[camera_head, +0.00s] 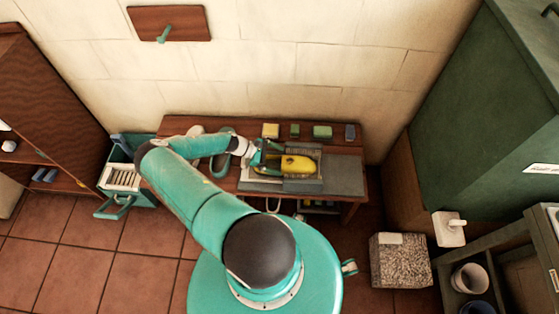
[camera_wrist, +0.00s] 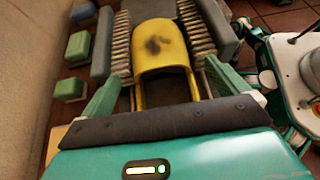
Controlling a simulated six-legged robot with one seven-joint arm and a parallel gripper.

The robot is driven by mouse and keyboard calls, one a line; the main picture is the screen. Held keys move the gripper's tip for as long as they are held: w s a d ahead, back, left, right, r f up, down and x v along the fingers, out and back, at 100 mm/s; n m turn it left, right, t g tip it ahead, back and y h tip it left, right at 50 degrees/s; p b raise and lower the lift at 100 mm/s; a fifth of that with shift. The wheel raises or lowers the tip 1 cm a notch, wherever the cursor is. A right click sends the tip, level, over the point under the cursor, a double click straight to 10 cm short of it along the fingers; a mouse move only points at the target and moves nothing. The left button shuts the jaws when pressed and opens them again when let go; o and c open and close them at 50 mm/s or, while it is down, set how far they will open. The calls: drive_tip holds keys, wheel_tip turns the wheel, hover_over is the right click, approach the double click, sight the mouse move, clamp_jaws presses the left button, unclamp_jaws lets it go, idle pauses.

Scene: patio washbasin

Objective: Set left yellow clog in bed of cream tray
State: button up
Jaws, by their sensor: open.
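The yellow clog (camera_head: 298,165) lies on the wooden table, on a grey holder (camera_head: 303,184). In the wrist view the clog (camera_wrist: 161,48) has a dark smudge on its top and its dark opening faces me. Bristle strips (camera_wrist: 203,35) flank it on both sides. My gripper (camera_head: 262,155) is at the clog's left end in the head view. In the wrist view its green fingers (camera_wrist: 163,80) stand apart, one on each side of the clog's open end; contact is unclear. A pale slatted tray (camera_head: 122,177) sits at left in a teal unit; I cannot tell whether it is the cream tray.
Small blocks, yellow (camera_head: 270,130) and green (camera_head: 322,131) among them, line the table's back edge by the wall. A dark grey mat (camera_head: 343,175) covers the table's right part. A speckled block (camera_head: 400,260) and a green cabinet (camera_head: 455,110) stand at right.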

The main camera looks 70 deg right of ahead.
drive_tip(key=v, duration=1.2)
drive_tip(key=shift+w, duration=0.15)
drive_tip(key=w+a+r+m+t+y, duration=0.1)
drive_tip(key=w+a+r+t, duration=0.1)
drive_tip(key=w+a+r, duration=0.4)
drive_tip(key=w+a+r+m+t, duration=0.1)
drive_tip(key=w+a+r+t, duration=0.2)
drive_tip(key=w+r, duration=0.55)
drive_tip(key=w+a+r+m+t+y, duration=0.1)
drive_tip(key=w+a+r+t, duration=0.1)
drive_tip(key=a+r, duration=0.5)
drive_tip(key=w+a+r+t, duration=0.2)
drive_tip(key=a+r, duration=0.2)
drive_tip(key=r, duration=0.6)
drive_tip(key=s+a+r+t, duration=0.2)
drive_tip(key=a+r+t, duration=0.2)
drive_tip(key=a+r, duration=0.9)
drive_tip(key=s+a+r+t, duration=0.4)
drive_tip(key=s+a+r, duration=0.4)
drive_tip(key=s+a, duration=0.3)
drive_tip(key=shift+s+r+n+t, duration=0.2)
drive_tip(key=shift+s+n+t, duration=0.1)
drive_tip(key=shift+s+n, duration=0.15)
